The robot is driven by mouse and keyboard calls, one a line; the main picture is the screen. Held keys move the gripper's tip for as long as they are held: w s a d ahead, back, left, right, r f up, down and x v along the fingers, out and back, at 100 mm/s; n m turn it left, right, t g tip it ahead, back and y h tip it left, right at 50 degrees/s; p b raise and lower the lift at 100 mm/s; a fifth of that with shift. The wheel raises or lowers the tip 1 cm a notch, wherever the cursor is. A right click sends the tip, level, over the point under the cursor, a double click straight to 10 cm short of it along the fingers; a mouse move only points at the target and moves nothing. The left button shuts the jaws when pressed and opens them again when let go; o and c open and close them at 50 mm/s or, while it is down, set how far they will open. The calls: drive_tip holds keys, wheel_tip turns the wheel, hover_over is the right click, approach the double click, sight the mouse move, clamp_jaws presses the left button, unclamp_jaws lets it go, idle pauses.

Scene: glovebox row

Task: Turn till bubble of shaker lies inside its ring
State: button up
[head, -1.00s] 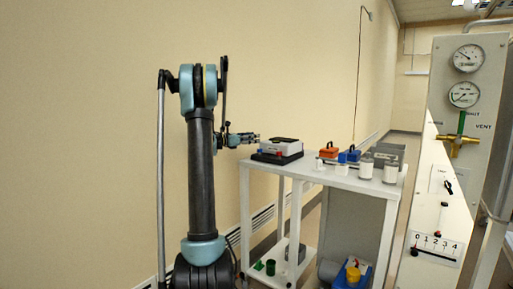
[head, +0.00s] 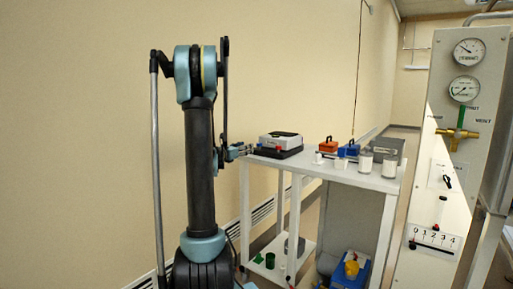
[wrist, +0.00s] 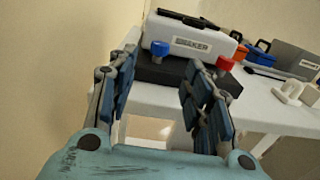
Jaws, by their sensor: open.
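The shaker (head: 281,139) is a white box on a black base (head: 277,152), at the left end of the white cart top. In the wrist view the shaker (wrist: 190,33), labelled SHAKER, has a dark bar on top. A blue knob (wrist: 159,47) and a red knob (wrist: 224,63) stand at its near corners. My gripper (head: 247,149) is left of the shaker at about the height of its base. In the wrist view my gripper (wrist: 160,75) is open and empty, its fingers spread in front of the black base, apart from the knobs as far as I can tell. No bubble or ring can be made out.
The cart top (head: 330,174) also holds an orange box (head: 328,146), a blue box (head: 348,150) and white jars (head: 389,168). The wall is close on the left. A panel with gauges (head: 468,52) stands at the right.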

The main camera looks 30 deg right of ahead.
sight(258, 144)
drive_tip(key=x, duration=1.1)
drive_tip(key=shift+w, duration=0.1)
drive_tip(key=c, duration=1.1)
